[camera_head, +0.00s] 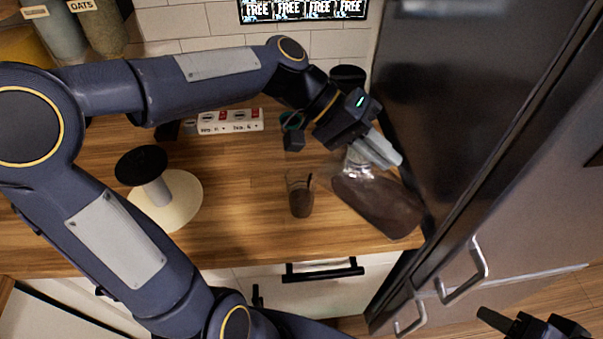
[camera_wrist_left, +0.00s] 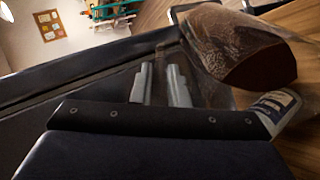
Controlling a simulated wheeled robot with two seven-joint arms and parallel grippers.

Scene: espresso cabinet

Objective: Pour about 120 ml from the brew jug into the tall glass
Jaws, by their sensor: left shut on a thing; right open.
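The brew jug (camera_head: 378,202) is clear glass with dark brown liquid. My left gripper (camera_head: 385,150) is shut on it near its neck. In the head view the jug is tilted, its neck toward the upper left and its body toward the lower right. The jug (camera_wrist_left: 240,50) also fills the upper right of the left wrist view. The tall glass (camera_head: 301,197) stands upright on the counter left of the jug, with dark brown liquid in its lower part. No stream shows between them. My right gripper (camera_head: 520,322) is partly in view at the bottom right, open and away from both.
The wooden counter (camera_head: 240,215) has free room left of the glass. A cream round stand with a black top (camera_head: 165,205) is at the left. A white labelled block (camera_head: 230,121) lies behind. A dark fridge-like cabinet (camera_head: 460,110) stands close right of the jug.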

